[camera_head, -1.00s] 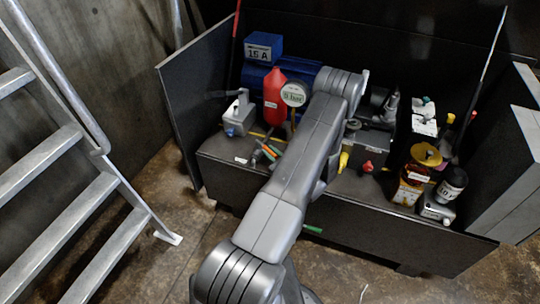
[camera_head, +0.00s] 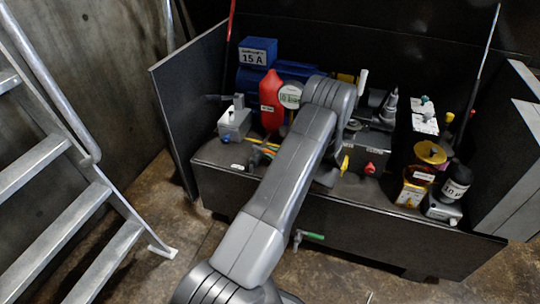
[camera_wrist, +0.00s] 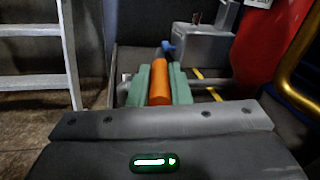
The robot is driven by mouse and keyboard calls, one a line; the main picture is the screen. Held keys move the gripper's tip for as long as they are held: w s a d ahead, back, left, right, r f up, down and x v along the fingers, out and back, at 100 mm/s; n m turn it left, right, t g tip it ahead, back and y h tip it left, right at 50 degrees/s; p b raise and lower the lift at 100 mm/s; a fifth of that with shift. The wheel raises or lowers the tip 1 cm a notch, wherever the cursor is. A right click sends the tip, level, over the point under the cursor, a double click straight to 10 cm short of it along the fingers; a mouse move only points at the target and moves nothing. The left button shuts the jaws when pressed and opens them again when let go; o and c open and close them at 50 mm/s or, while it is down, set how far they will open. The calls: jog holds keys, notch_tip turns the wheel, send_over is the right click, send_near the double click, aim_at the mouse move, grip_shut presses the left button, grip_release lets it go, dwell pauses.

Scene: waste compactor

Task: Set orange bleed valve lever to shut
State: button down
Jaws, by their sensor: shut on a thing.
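The orange bleed valve lever (camera_wrist: 158,82) stands between my gripper's two green fingers (camera_wrist: 159,88) in the wrist view. The fingers are shut on it from both sides. In the head view my gripper (camera_head: 262,153) is low at the left part of the dark bench, mostly hidden behind my grey arm. The lever is too small there to make out its angle.
A red bottle (camera_head: 271,100) and a round gauge (camera_head: 290,95) stand just behind my gripper. A grey box (camera_head: 234,122) is to its left. A green-handled valve (camera_head: 312,236) is on the bench front. Metal stairs (camera_head: 60,200) stand at left.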

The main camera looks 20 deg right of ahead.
jog(key=c, duration=1.3)
grip_release()
jog(key=shift+c, duration=0.2)
notch_tip(320, 180, up, 10)
jog(key=shift+r+p, duration=0.1)
jog(key=shift+p, duration=1)
jog(key=shift+c, duration=0.2)
